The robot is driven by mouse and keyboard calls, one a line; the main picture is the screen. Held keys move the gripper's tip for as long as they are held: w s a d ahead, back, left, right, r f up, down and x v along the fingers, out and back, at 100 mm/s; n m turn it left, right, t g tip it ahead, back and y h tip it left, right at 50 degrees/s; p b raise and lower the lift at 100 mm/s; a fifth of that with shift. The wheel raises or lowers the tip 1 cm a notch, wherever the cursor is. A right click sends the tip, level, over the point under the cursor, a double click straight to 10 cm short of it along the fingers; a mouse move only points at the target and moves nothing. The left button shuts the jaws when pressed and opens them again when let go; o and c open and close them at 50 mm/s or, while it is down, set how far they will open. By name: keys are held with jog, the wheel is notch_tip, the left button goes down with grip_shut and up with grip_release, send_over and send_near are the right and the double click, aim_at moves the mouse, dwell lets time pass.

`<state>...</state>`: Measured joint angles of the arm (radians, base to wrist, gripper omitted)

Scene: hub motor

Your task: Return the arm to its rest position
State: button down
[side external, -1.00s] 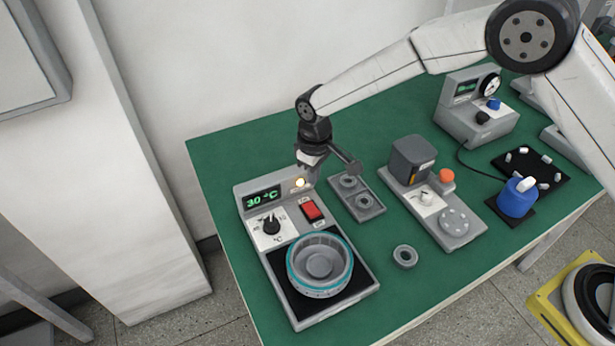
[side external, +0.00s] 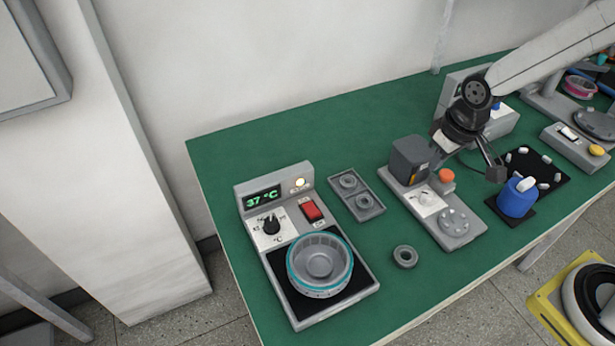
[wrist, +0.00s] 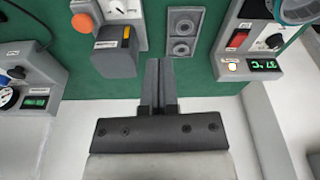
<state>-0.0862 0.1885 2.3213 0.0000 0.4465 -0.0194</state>
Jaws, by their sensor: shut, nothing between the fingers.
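My gripper (side external: 438,156) hangs in the air near the dark grey box unit (side external: 409,160) in the side view, touching nothing that I can make out. In the wrist view its two dark fingers (wrist: 154,68) are together with nothing between them. The heater station (side external: 307,255) at the left holds a ring-shaped hub part (side external: 319,264) on its black plate. Its display (side external: 262,198) reads 37 °C, and a lamp (side external: 300,182) beside it is lit.
A grey tray with two rings (side external: 356,194) and a loose ring (side external: 405,256) lie mid-table. A blue bottle (side external: 516,198), a black mat with white pegs (side external: 545,168) and a grey instrument stand at the right. The green table (side external: 270,140) is clear at the back left.

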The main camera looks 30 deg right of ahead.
jog(key=s+d+m, duration=0.1)
jog(key=s+d, duration=0.2)
jog(key=s, duration=0.3)
jog(key=shift+s, duration=0.2)
